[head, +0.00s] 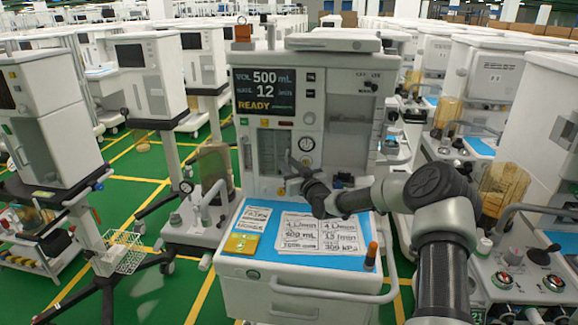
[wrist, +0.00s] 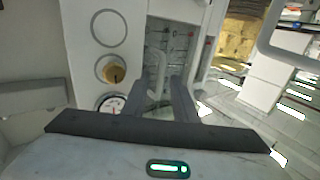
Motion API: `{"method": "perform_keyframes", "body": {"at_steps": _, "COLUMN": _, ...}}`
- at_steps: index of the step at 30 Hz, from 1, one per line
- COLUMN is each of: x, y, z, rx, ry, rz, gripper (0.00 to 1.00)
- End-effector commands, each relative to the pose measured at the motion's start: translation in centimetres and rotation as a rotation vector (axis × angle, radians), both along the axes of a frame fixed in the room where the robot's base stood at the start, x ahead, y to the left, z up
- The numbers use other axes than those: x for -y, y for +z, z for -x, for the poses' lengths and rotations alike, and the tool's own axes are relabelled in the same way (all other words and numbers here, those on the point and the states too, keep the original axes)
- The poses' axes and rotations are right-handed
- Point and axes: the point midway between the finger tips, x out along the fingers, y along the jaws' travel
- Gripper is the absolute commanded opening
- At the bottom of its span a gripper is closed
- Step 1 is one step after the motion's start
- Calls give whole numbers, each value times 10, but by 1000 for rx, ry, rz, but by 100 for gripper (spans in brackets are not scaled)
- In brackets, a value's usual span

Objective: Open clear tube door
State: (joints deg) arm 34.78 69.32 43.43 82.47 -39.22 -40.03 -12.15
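The clear tube door (head: 272,150) covers a recess with upright tubes on the front of the middle cart. It looks closed. In the wrist view the tube panel (wrist: 178,42) is straight ahead, with a pale curved handle (wrist: 160,72) in front of it. My gripper (head: 292,172) is at the door's lower right in the head view and hides part of it. In the wrist view the fingers of my gripper (wrist: 163,88) are apart, with the handle seen between them. I cannot tell whether they touch it.
A round gauge (wrist: 111,104) and a yellow knob (wrist: 110,70) are left of the fingers. The cart's blue worktop (head: 258,245) below my arm holds printed cards, a yellow pad and an orange-topped cylinder (head: 371,255). Other carts stand close on both sides.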

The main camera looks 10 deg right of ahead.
Motion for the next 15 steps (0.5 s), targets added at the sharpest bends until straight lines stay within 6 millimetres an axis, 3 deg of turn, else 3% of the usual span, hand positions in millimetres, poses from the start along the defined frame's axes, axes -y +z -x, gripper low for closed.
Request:
{"method": "perform_keyframes", "body": {"at_steps": 4, "x": 0, "y": 0, "z": 0, "rx": 0, "ry": 0, "rz": 0, "gripper": 24}}
{"method": "perform_keyframes", "body": {"at_steps": 9, "x": 0, "y": 0, "z": 0, "rx": 0, "ry": 0, "rz": 0, "gripper": 0}}
{"method": "perform_keyframes", "body": {"at_steps": 15, "x": 0, "y": 0, "z": 0, "rx": 0, "ry": 0, "rz": 0, "gripper": 0}}
